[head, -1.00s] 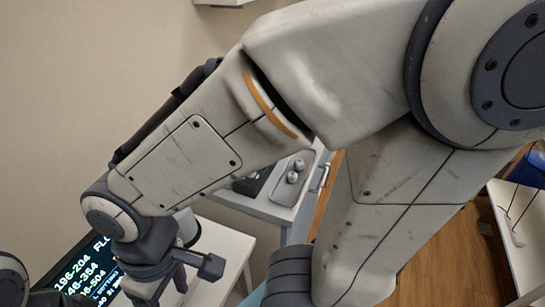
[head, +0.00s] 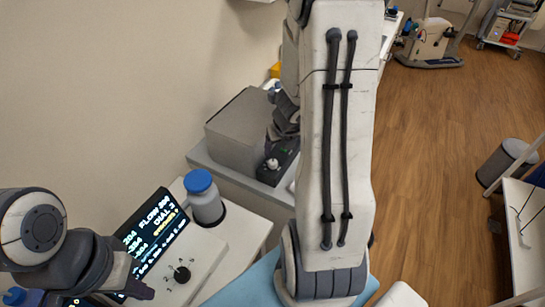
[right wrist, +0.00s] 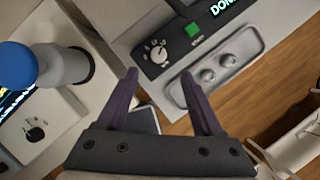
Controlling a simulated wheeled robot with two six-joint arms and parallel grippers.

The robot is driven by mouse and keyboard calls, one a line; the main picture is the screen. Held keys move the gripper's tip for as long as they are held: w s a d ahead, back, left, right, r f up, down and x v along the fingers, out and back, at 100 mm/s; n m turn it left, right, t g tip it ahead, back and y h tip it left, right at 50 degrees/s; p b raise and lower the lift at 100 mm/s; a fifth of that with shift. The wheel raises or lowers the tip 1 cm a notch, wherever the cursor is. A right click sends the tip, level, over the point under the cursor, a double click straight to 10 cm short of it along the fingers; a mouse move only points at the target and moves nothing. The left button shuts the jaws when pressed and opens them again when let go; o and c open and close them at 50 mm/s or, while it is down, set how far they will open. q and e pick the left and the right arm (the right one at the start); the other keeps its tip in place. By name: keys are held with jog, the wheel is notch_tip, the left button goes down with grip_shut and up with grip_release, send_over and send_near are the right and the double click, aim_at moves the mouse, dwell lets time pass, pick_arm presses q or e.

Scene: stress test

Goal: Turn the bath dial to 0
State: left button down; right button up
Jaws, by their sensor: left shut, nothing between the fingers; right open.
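Two dials show. One is a black knob (head: 181,273) on a pale panel beside a tilted screen (head: 150,238) reading FLOW and DIAL 3; it also shows at the left of the right wrist view (right wrist: 36,134). The other is a round knob (right wrist: 158,53) on a dark panel with a green button (right wrist: 193,29); it also shows in the head view (head: 272,163). I cannot tell which is the bath dial, nor read either pointer. My right gripper (right wrist: 160,85) is open and empty, its fingers framing the second knob from a distance. My left gripper (head: 140,290) is shut and empty, left of the black knob.
A blue-capped bottle (head: 205,200) stands behind the pale panel, between the two dials. A grey box (head: 240,130) stands beside the second knob. A tray with two round pieces (right wrist: 228,65) lies right of that knob. Wooden floor (head: 440,150) is open at the right.

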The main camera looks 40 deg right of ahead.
aim_at(273, 161)
jog(key=b+x, duration=0.6)
jog(key=x, duration=0.3)
jog(key=shift+w+f, duration=0.1)
jog(key=shift+f, duration=0.25)
grip_shut()
